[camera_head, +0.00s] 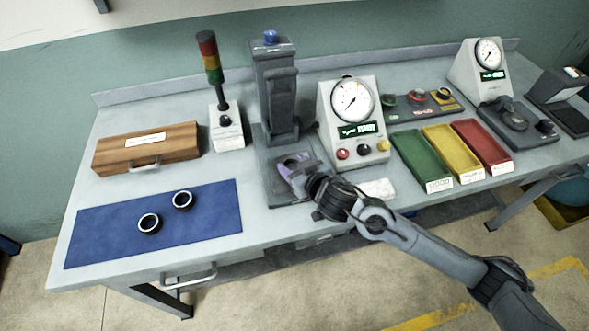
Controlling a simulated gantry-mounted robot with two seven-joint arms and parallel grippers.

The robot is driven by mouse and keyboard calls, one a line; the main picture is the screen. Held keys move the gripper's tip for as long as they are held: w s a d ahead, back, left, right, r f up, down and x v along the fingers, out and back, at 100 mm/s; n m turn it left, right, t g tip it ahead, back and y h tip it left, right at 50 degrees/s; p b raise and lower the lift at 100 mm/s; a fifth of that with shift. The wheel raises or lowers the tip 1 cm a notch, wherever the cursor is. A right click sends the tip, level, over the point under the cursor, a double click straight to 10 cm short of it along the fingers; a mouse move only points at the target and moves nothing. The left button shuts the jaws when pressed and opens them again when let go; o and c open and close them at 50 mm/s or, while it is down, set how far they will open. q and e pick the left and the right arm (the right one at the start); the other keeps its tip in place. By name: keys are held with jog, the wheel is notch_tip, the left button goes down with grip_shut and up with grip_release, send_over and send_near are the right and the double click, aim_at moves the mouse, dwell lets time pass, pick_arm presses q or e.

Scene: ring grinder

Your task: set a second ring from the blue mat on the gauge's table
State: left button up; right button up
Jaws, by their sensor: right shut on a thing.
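Two dark rings with light rims lie apart on the blue mat (100,235) at the front left: the near ring (149,223) and the far ring (182,200). My right gripper (287,168) is low over the base plate of the grey column stand (275,85) with the blue knob. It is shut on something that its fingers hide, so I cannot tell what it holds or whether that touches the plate. A white gauge box with a round dial (352,100) stands just right of the column. My left gripper is not in view.
A wooden case (147,148) and a signal tower (213,70) stand left of the column. Green (418,160), yellow (452,150) and red (483,145) trays lie right. A second dial unit (487,62) and a dark fixture (520,122) stand farther right. Bare bench surrounds the mat.

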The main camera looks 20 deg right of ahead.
jog(key=shift+f, duration=0.35)
jog(key=o, duration=1.1)
jog(key=shift+r, duration=0.15)
jog(key=shift+s+r, duration=0.1)
jog(key=shift+s, duration=0.1)
jog(key=p+v, duration=0.2)
jog(key=v, duration=0.9)
jog(key=shift+s, duration=0.25)
jog(key=shift+d, duration=0.2)
